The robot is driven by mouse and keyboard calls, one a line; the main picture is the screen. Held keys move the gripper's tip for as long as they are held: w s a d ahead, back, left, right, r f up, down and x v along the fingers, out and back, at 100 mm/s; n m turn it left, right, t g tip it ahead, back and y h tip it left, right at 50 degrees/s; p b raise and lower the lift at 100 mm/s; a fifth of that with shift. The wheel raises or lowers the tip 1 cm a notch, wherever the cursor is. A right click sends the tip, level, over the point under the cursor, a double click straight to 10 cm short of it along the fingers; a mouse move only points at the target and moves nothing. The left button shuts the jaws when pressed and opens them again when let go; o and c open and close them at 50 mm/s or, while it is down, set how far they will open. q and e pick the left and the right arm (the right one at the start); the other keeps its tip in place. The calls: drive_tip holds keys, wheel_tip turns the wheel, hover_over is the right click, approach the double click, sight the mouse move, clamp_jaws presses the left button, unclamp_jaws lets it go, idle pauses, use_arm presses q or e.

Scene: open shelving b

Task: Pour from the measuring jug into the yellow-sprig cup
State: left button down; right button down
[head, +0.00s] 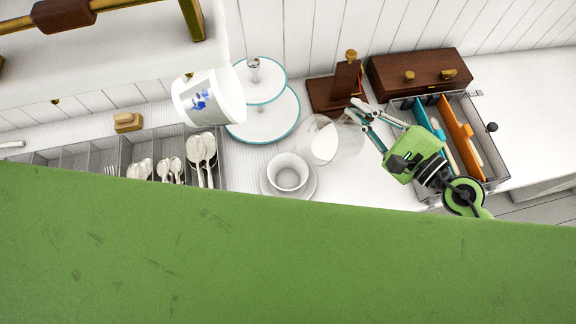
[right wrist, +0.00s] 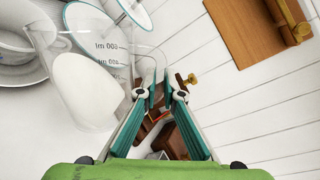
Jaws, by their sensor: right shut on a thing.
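The clear measuring jug (head: 346,142) holds something white and is just right of a plain-looking white cup (head: 287,174) on a saucer (head: 268,186). No yellow sprig shows on this cup. My right gripper (head: 360,110) is shut on the jug's handle, at the jug's right side. In the right wrist view the jug (right wrist: 110,65) shows dark volume marks, with its white contents to the left; my right gripper (right wrist: 166,92) is at its handle. I cannot tell the jug's exact tilt or whether anything flows. My left gripper is not in view.
A two-tier stand (head: 262,122) is behind the cup. A cutlery tray (head: 225,165) is left, below a blue-flowered mug (head: 210,98). A wooden stand (head: 322,96), a brown box (head: 420,72) and a divided bin (head: 497,170) are near my right gripper. Green covers the front.

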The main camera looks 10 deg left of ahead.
sight(351, 110)
drive_tip(key=shift+s+a+r+n+p, duration=0.25)
drive_tip(key=shift+r+n+p, duration=0.1)
drive_tip(key=shift+r+p, duration=0.3)
drive_tip(key=shift+s+a+r+n+p, duration=0.1)
drive_tip(key=shift+a+r+n+p, duration=0.1)
drive_tip(key=shift+r+n+p, duration=0.4)
drive_tip(key=shift+s+a+r+n+h+p, duration=0.2)
drive_tip(key=shift+s+a+r+n+p, duration=0.25)
drive_tip(key=shift+p, duration=0.6)
drive_tip(key=shift+s+a+r+n+h+p, duration=0.25)
drive_tip(key=shift+a+r+p, duration=0.3)
drive_tip(key=shift+p, duration=0.5)
idle(1.8)
drive_tip(key=shift+d, duration=0.15)
